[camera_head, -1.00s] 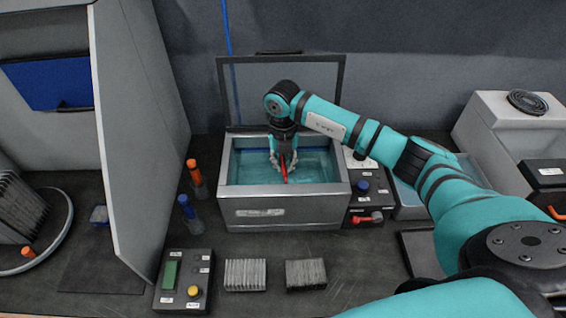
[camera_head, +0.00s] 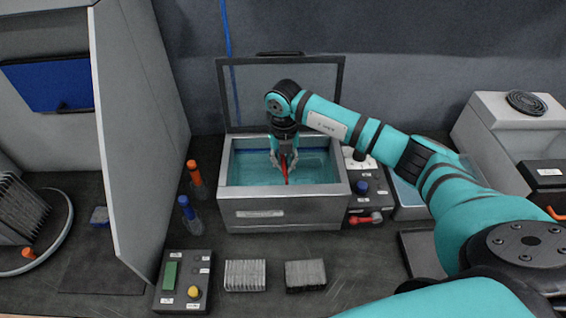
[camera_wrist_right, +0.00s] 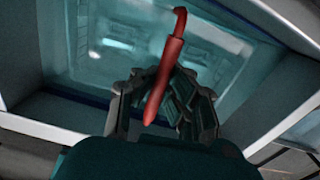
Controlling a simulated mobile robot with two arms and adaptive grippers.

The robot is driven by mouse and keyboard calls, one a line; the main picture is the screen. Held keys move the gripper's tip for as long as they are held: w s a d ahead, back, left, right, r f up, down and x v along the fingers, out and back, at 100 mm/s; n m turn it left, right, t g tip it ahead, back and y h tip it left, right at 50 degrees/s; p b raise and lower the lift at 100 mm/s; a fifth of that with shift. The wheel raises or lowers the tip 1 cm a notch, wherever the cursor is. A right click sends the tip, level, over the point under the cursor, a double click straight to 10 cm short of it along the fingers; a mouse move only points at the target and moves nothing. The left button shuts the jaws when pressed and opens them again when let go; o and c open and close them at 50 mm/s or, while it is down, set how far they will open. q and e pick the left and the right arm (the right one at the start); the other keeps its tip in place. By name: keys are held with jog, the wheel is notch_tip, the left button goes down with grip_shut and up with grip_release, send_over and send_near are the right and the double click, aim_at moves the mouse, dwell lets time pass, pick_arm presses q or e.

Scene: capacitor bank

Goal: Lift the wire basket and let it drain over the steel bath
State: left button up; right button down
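The steel bath (camera_head: 262,212) stands mid-table with its lid raised at the back and teal liquid inside. A red handle (camera_wrist_right: 168,65) with a bent end shows over the liquid; it also shows in the head view (camera_head: 287,178). The wire basket itself cannot be made out; pale blurred shapes show under the liquid. My right gripper (camera_head: 285,163) points down into the bath. Its fingers stand apart on either side of the red handle, and it looks open in the right wrist view (camera_wrist_right: 163,100). My left gripper is not in view.
A control box with a blue knob (camera_head: 362,187) and a red lever stands right of the bath. Orange- and blue-capped bottles (camera_head: 196,180) stand left, near a tall grey panel (camera_head: 130,130). A button box (camera_head: 184,280) and two finned blocks (camera_head: 245,275) lie in front.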

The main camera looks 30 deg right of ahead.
notch_tip(320, 180, up, 16)
jog(key=p, duration=1)
jog(key=shift+r, duration=0.15)
dwell(0.6)
dwell(3.1)
